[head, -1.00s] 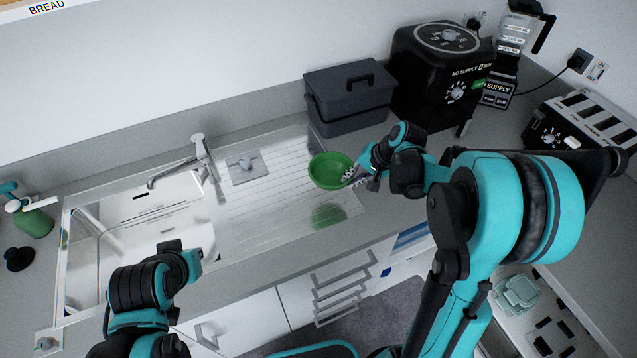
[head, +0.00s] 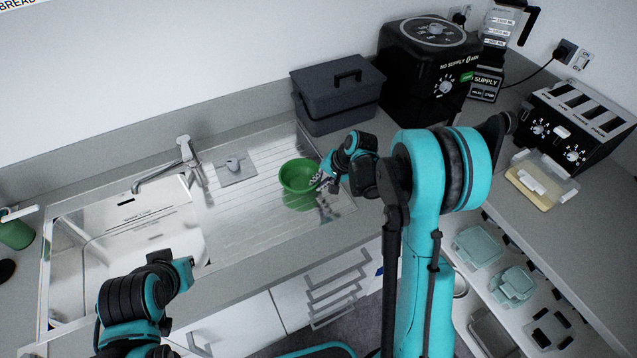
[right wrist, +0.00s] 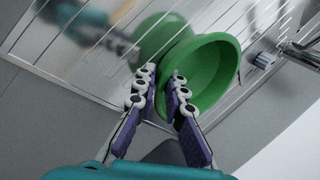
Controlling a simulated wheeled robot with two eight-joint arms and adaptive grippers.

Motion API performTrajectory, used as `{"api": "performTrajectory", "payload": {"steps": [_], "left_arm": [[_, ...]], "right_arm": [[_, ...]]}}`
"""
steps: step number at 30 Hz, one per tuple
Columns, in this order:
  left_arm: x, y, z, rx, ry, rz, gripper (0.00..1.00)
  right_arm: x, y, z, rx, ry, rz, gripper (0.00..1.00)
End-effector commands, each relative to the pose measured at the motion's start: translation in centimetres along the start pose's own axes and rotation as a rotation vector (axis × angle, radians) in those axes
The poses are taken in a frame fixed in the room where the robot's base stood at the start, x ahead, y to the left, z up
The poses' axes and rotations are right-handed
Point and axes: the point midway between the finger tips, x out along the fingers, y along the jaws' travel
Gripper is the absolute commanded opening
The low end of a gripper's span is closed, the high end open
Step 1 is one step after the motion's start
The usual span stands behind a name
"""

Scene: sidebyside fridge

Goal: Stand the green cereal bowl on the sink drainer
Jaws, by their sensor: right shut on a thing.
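The green cereal bowl (head: 297,185) is over the right part of the ribbed steel sink drainer (head: 245,213), open side up and roughly upright. My right gripper (head: 322,183) is shut on the bowl's right side. In the right wrist view, its two purple-and-white fingers (right wrist: 161,88) pinch the near wall of the bowl (right wrist: 215,72). The bowl's green reflection meets its base in the drainer, so it is at or very close to the surface; I cannot tell whether it touches. My left arm shows at lower left, but its gripper fingers are not visible.
The sink basin (head: 130,235) is at left. A dark lidded box (head: 338,92) and a black appliance (head: 425,70) stand behind. The drainer's middle is clear.

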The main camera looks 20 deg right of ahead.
Motion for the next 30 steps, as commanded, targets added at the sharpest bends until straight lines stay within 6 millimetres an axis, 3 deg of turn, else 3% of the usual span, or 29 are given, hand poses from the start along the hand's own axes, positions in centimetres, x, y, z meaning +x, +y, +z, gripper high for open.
{"api": "performTrajectory", "payload": {"steps": [5,6,8,19,23,30], "left_arm": [[0.4,0.0,0.3,0.0,0.0,0.0,0.0],[0.3,0.0,0.2,0.0,0.0,0.0,0.0],[0.2,0.0,0.2,0.0,0.0,0.0,0.0],[-0.2,0.0,-0.1,0.0,0.0,0.0,0.0],[-0.5,0.0,-0.3,0.0,0.0,0.0,0.0],[-1.5,0.0,-1.1,0.0,0.0,0.0,0.0]], "right_arm": [[0.4,0.2,0.0,0.0,0.0,0.0,0.0],[0.3,0.2,0.0,0.0,0.0,0.0,0.21],[0.2,0.1,0.0,0.0,0.0,0.0,0.31],[-0.2,-0.1,0.0,0.0,0.0,0.0,0.31],[-2.2,-0.1,0.0,0.001,0.001,0.0,0.31],[-7.7,-0.1,-0.1,0.002,0.002,0.0,0.31]]}}
